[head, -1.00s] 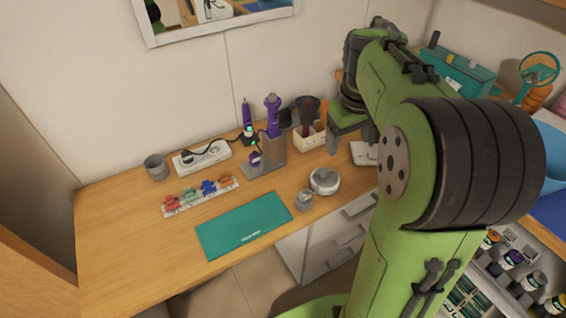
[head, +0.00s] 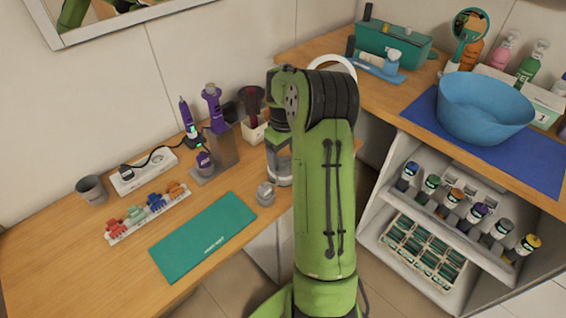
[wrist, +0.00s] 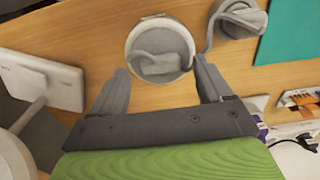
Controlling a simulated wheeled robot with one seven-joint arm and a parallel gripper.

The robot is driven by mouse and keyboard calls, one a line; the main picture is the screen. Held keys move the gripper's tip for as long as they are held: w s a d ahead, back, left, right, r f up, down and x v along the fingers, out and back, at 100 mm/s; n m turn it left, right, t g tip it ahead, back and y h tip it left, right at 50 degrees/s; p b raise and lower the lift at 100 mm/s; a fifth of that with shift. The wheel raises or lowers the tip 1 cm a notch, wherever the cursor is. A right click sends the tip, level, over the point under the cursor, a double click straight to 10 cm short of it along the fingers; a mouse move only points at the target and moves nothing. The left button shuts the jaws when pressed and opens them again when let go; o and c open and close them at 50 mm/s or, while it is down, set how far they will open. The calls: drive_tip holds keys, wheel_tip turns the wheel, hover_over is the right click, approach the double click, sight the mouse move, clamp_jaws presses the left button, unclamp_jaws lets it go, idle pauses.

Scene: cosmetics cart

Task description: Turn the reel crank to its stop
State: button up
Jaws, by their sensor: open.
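My gripper (wrist: 161,66) is open, its two grey fingers on either side of a round white drum (wrist: 161,30) with a grey curved piece on its face. I cannot tell whether the fingers touch it. The crank is not clearly identifiable; the grey piece may be part of it. In the head view the drum (head: 279,180) shows partly below my gripper, on the wooden desk. A small grey round item (head: 265,194) stands beside it; in the wrist view this item (wrist: 238,20) has a grey band running from it.
A teal mat (head: 204,237), a rack of coloured clips (head: 147,212), a power strip (head: 144,170) and a tool stand (head: 213,150) are on the desk. A white plate (wrist: 45,80) lies left of my gripper in the wrist view. A blue basin (head: 485,105) stands on the right-hand cart.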

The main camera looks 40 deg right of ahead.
drive_tip(key=shift+f, duration=0.9)
drive_tip(key=shift+c, duration=0.2)
drive_tip(key=c, duration=1)
